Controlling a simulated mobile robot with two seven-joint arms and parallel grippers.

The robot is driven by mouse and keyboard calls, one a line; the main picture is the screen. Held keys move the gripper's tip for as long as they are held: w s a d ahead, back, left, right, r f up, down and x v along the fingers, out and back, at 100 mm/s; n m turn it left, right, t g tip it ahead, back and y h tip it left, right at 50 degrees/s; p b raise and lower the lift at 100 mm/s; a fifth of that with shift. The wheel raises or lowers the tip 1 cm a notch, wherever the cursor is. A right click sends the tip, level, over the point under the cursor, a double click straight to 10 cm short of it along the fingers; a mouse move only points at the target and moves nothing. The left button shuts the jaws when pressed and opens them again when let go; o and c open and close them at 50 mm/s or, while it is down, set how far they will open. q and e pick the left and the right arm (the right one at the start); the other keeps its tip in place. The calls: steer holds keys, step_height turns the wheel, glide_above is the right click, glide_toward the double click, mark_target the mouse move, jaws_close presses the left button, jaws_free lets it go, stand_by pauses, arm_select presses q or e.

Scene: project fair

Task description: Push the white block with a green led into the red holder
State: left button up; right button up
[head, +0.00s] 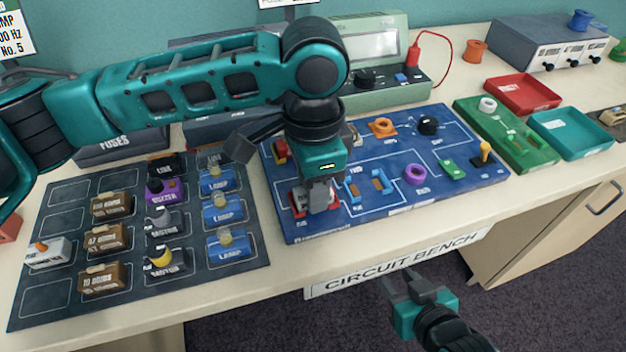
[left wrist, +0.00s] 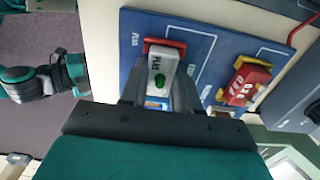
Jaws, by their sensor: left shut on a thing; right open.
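The white block (left wrist: 163,66) with a green led (left wrist: 160,79) and dark lettering is between the fingers of my left gripper (left wrist: 160,97) in the left wrist view. The red holder (left wrist: 178,46) shows around the block's far end and side, on the blue board (left wrist: 200,30). I cannot tell how deep the block sits. In the head view my left gripper (head: 318,208) points down over the red holder (head: 296,206) at the board's front left and hides most of the block. My right gripper (head: 420,287) is open and empty in front of the bench.
Another red block in a yellow holder (left wrist: 264,74) sits close by on the board. A dark mat (head: 130,295) with labelled blocks lies to the left. A green board (head: 510,150), a red tray (head: 522,92) and a teal tray (head: 570,133) lie to the right.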

arm_select(q)
steer(key=o, duration=1.1)
steer(key=shift+o, duration=0.5)
steer(key=o, duration=0.4)
step_height(320, 180, up, 3)
steer(key=p, duration=0.3)
steer(key=shift+p, duration=0.35)
step_height(320, 180, up, 3)
steer(key=p, duration=0.3)
steer(key=shift+f, duration=0.2)
steer(key=shift+r+p, duration=0.5)
steer(key=shift+r, duration=0.7)
arm_select(e)
steer(key=shift+h, duration=0.4)
steer(key=shift+s+d+r, duration=0.2)
steer(key=shift+d+r, duration=0.2)
steer(key=shift+r, duration=0.25)
steer(key=shift+s+d+r, duration=0.25)
steer(key=shift+d+r, duration=0.15)
steer(key=shift+r, duration=0.3)
steer(key=shift+s+d+r, duration=0.2)
steer(key=shift+d+r, duration=0.2)
steer(key=shift+r, duration=0.25)
